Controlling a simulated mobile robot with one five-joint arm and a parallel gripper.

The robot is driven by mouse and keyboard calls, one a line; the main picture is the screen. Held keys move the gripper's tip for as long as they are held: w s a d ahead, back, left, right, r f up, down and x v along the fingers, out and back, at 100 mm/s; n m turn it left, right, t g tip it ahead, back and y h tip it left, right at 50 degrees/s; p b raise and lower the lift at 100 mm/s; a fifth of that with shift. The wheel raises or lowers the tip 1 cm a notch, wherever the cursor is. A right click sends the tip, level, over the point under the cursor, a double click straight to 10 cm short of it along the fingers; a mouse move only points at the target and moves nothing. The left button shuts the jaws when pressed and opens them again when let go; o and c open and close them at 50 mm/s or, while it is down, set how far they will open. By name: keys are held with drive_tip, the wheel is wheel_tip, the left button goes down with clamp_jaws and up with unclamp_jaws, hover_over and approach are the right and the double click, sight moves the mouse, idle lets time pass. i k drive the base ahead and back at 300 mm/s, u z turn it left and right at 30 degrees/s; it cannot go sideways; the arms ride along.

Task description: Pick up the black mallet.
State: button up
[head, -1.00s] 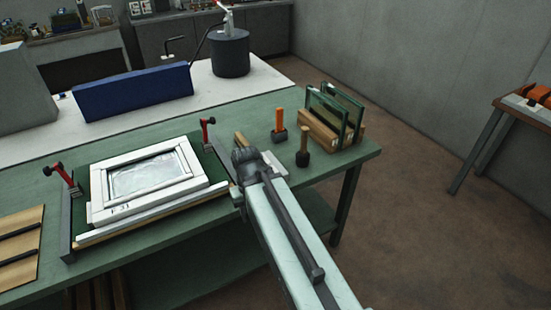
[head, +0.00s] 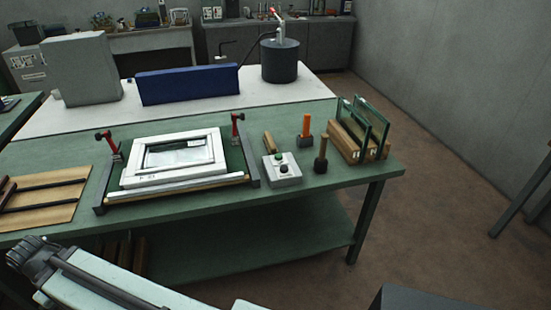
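A mallet with a black head (head: 320,166) and a wooden handle stands head down on the green bench, near its right end. A second mallet (head: 305,132) with an orange handle and a dark grey head stands just behind it and a little left. My arm reaches in from the bottom edge to the lower left, in front of the bench and far from both mallets. Only its links and a dark joint show; my gripper's fingers are not visible. Nothing touches the black mallet.
A grey control box (head: 282,170) sits left of the black mallet, with a wooden handle (head: 269,142) behind it. A wooden rack (head: 345,141) with upright glass panes stands to the right. A white frame (head: 175,160) lies in a clamping jig. Floor is open right of the bench.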

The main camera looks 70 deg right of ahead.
sight(320, 164)
drive_tip(key=u, duration=0.15)
drive_tip(key=k, duration=1.7)
drive_tip(key=z, duration=0.85)
drive_tip(key=i, duration=0.8)
